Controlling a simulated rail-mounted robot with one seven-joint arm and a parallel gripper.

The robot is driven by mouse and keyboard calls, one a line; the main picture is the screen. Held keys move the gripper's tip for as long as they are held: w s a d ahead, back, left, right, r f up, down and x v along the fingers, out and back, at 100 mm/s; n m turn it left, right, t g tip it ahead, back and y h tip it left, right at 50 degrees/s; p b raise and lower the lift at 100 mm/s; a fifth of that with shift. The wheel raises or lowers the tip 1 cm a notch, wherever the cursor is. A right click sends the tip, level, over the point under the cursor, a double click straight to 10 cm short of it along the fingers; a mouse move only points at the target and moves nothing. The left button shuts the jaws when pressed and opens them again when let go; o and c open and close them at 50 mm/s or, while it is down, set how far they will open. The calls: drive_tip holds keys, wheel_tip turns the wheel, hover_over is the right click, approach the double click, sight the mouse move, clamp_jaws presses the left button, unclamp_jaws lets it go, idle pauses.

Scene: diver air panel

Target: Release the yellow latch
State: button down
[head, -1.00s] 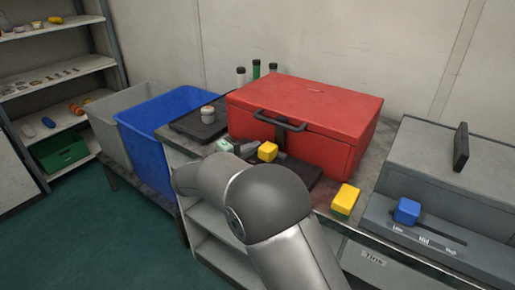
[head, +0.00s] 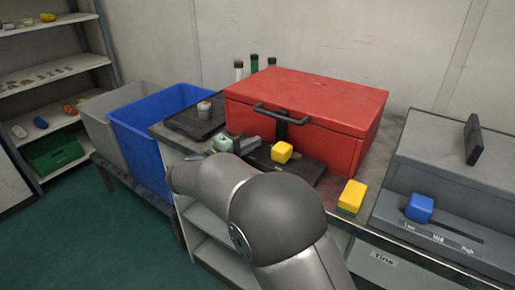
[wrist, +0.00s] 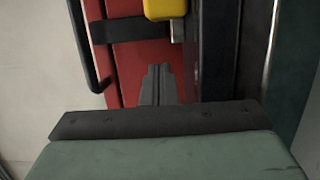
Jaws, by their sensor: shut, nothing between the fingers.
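The yellow latch (head: 282,152) is a small yellow block at the front of the red case (head: 310,92), below its dark handle, beside a black strap. My gripper (head: 258,143) is just left of the latch in the head view, in front of the case. In the wrist view the latch (wrist: 165,9) shows at the top edge, partly cut off. There my gripper's dark fingers (wrist: 158,72) are together and empty, pointing toward the latch with a small gap in the picture. My arm hides part of the bench in front of the case.
A separate yellow block (head: 352,196) sits on the bench right of the case. A grey unit with a blue slider knob (head: 419,207) stands farther right. A jar (head: 204,110) on a dark plate and a blue bin (head: 150,135) are at left.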

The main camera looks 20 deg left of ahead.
drive_tip(key=v, duration=1)
drive_tip(key=shift+d+r, duration=0.1)
